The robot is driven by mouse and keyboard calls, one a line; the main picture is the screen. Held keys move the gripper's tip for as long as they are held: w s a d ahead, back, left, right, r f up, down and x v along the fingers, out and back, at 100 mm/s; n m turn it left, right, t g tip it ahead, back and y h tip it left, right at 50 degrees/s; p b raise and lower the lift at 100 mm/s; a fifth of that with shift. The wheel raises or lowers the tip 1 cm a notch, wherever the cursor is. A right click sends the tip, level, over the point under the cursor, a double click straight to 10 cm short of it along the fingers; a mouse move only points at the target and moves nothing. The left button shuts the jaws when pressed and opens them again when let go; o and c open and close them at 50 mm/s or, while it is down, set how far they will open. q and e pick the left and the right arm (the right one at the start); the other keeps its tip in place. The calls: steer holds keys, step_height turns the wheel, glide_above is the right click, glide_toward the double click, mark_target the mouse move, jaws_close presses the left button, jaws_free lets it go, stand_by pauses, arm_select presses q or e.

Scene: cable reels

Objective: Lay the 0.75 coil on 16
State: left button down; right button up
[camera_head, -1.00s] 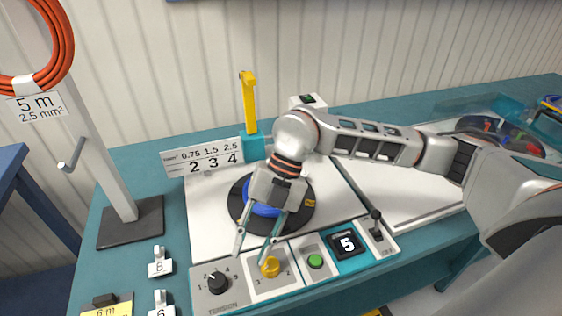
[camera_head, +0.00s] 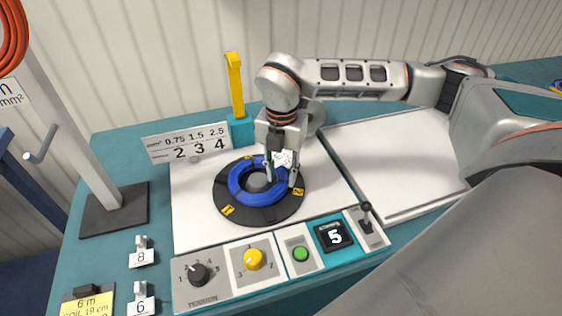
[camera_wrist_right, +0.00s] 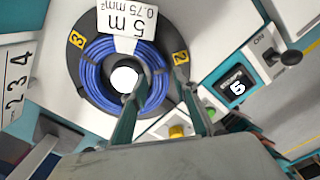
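The blue 0.75 coil (camera_head: 241,194) lies on the black turntable disc (camera_head: 228,217). In the right wrist view the coil (camera_wrist_right: 93,75) carries a white tag (camera_wrist_right: 127,27) reading 5 m, 0.75 mm². My right gripper (camera_head: 281,179) points down at the coil's right side in the head view. Its two fingers are apart in the wrist view (camera_wrist_right: 160,78), one near the coil's inner edge and one near its outer edge. I cannot tell whether they touch the coil. No place marked 16 is in view. My left gripper is not in view.
The control panel has a black knob (camera_head: 199,275), yellow knob (camera_head: 254,259), green button (camera_head: 300,254), display reading 5 (camera_head: 334,235) and lever (camera_head: 366,217). A yellow post (camera_head: 236,84) stands behind. Small holders marked 8 (camera_head: 141,254) and 6 (camera_head: 141,302) stand front left.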

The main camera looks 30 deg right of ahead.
steer(key=shift+f, duration=1.45)
jaws_close()
steer(key=c, duration=0.6)
jaws_free()
jaws_close()
steer(key=shift+r, duration=0.15)
steer(key=shift+r+p, duration=0.55)
steer(key=shift+r, duration=0.1)
